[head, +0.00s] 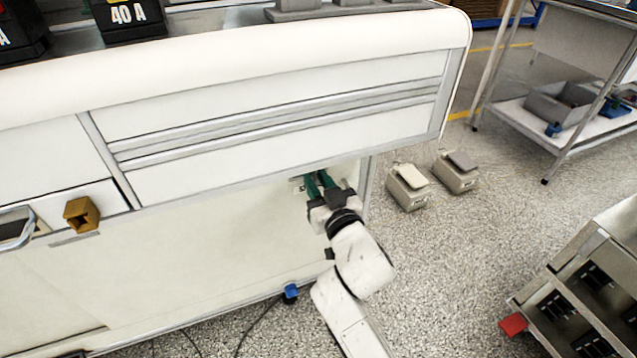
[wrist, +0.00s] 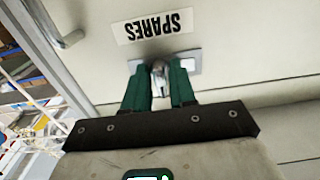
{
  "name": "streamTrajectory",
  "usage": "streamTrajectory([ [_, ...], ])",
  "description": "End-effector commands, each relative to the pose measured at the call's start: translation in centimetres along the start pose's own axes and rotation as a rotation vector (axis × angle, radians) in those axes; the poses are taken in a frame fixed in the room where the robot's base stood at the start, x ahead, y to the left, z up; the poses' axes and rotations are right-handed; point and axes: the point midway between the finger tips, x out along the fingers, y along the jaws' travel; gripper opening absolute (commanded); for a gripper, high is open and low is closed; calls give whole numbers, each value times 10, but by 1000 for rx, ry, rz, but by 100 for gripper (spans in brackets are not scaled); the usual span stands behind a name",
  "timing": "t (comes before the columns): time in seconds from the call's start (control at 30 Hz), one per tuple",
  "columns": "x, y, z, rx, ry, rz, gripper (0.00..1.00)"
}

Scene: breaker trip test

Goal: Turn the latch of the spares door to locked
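The spares door (wrist: 225,60) is a pale panel with an upside-down SPARES label (wrist: 153,27) in the wrist view. Its latch (wrist: 160,75) is a small metal knob on a light plate (wrist: 190,63) just past the label. My gripper (wrist: 160,82) has its green fingers on either side of the knob, which fills the narrow gap between the tips. In the head view my gripper (head: 318,182) reaches the bench front under the drawers, near its right end. The latch is hidden there behind the fingers. Which way the latch is turned is hard to read.
A metal handle (wrist: 68,38) stands out at the door's upper left in the wrist view. Two pedal-like boxes (head: 408,187) (head: 456,171) lie on the floor right of the bench. A slotted rack (head: 575,290) stands at lower right. A brown block (head: 82,214) shows at left.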

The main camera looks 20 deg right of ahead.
Motion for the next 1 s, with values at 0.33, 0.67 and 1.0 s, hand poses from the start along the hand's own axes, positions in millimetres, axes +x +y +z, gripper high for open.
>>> streamTrajectory([
  [0.33,0,0,0,0,0,0,0],
  [0.67,0,0,0,-20,0,0,0],
  [1.0,0,1,-2,-210,0,0,0],
])
